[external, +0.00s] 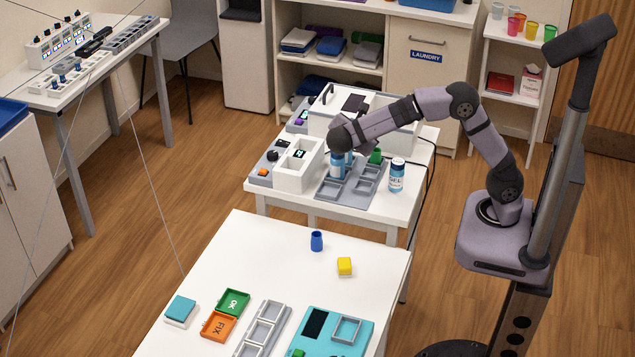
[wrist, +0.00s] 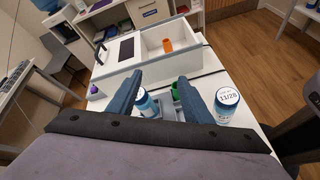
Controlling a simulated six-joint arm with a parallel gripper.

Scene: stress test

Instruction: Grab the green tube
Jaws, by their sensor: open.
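A green tube (external: 376,156) stands on the small white table at the back, just right of my gripper (external: 345,160). In the wrist view the green tube (wrist: 175,88) shows beside my right finger, which partly hides it. My gripper (wrist: 160,84) is open, with its two blue-grey fingers pointing toward the table. A bottle with a blue label (external: 336,170) stands under and beside the fingers; it also shows between them in the wrist view (wrist: 144,102), close to the left finger. I see nothing held.
A second labelled bottle (external: 397,176) stands right of the grey slotted tray (external: 345,200). A white bin (wrist: 118,78) behind holds an orange tube (wrist: 167,45). A white box (external: 298,166) stands left.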

